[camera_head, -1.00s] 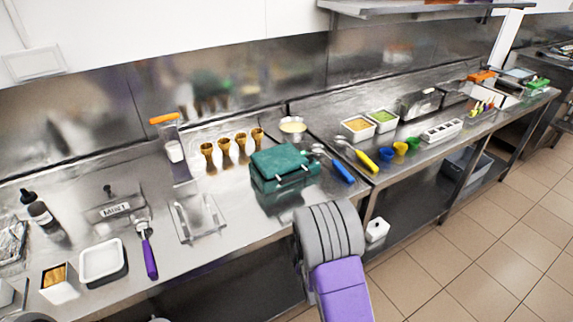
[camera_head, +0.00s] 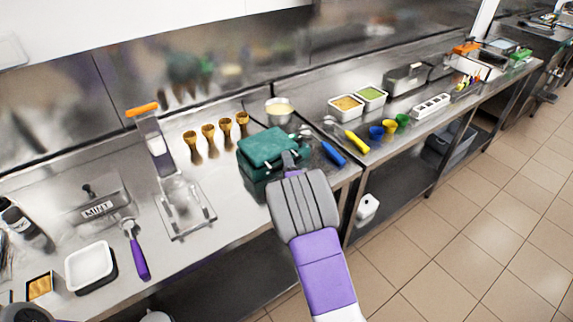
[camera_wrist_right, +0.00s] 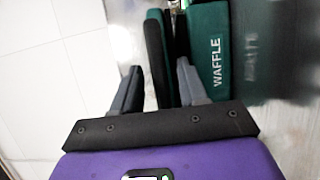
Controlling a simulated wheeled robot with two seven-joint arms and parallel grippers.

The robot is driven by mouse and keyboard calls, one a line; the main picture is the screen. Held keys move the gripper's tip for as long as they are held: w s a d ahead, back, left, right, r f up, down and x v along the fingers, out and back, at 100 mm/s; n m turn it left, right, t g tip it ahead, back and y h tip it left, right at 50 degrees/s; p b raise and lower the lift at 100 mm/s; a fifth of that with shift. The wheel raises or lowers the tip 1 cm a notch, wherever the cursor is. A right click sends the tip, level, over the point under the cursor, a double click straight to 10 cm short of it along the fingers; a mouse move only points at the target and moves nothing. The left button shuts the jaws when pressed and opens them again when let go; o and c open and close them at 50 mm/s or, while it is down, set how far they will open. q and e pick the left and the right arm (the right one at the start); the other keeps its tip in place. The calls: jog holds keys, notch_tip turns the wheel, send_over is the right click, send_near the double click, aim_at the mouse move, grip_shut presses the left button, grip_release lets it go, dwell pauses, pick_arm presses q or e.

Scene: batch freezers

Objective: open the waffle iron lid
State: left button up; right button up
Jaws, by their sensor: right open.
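The green waffle iron (camera_head: 268,146) stands on the steel counter near its front edge, lid down. My right gripper (camera_head: 290,162) is at the front of the iron.
Brown cones (camera_head: 209,138) stand left of the iron, with a clear stand (camera_head: 186,208) nearer the front. A bowl (camera_head: 279,109) is behind it. A blue-handled scoop (camera_head: 333,153) and a yellow-handled tool (camera_head: 356,141) lie to the right. Tiled floor is open in front.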

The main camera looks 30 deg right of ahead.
jog(key=shift+w+f, duration=0.1)
jog(key=shift+w, duration=0.05)
grip_shut()
dwell(0.4)
